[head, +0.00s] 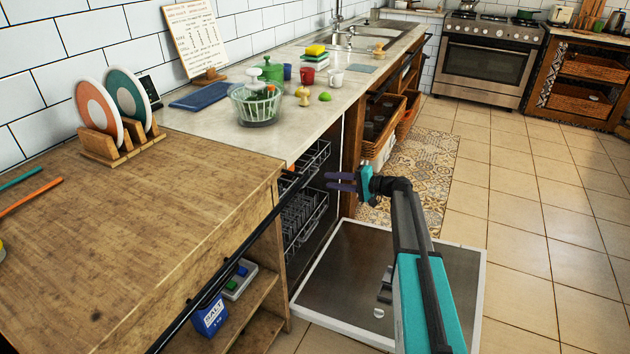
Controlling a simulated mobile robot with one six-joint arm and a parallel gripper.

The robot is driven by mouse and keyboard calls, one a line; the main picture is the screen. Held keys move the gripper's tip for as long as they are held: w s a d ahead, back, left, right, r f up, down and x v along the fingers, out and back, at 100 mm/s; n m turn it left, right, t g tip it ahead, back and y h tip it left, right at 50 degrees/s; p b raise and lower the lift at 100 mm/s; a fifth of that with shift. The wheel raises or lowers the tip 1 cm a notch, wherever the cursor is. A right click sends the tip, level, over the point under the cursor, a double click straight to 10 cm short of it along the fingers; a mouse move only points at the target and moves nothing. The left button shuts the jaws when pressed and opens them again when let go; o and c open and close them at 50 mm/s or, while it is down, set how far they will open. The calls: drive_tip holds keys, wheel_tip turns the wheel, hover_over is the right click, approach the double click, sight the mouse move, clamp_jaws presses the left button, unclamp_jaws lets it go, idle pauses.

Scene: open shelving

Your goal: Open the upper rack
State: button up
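The dishwasher under the counter has its door (345,285) folded down flat over the floor. The upper rack (317,159) is a dark wire rack just below the countertop, seen edge-on inside the dishwasher. The lower rack (303,222) sits beneath it. Most of both racks is hidden by the counter and the dishwasher's side. My gripper (328,181) is above the open door, to the right of the racks, with its two dark fingers pointing left toward the opening. The fingers are apart with nothing between them, and they appear clear of the upper rack.
The wooden counter (150,210) and its open shelf (255,300) are at left. The stone countertop (290,125) above the racks holds a salad spinner (257,103) and small items. Wicker baskets (385,120) are beyond the dishwasher. The tiled floor (530,235) at right is clear.

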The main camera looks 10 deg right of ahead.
drive_tip(key=x, duration=0.8)
drive_tip(key=shift+b, duration=0.35)
clamp_jaws()
idle(1.1)
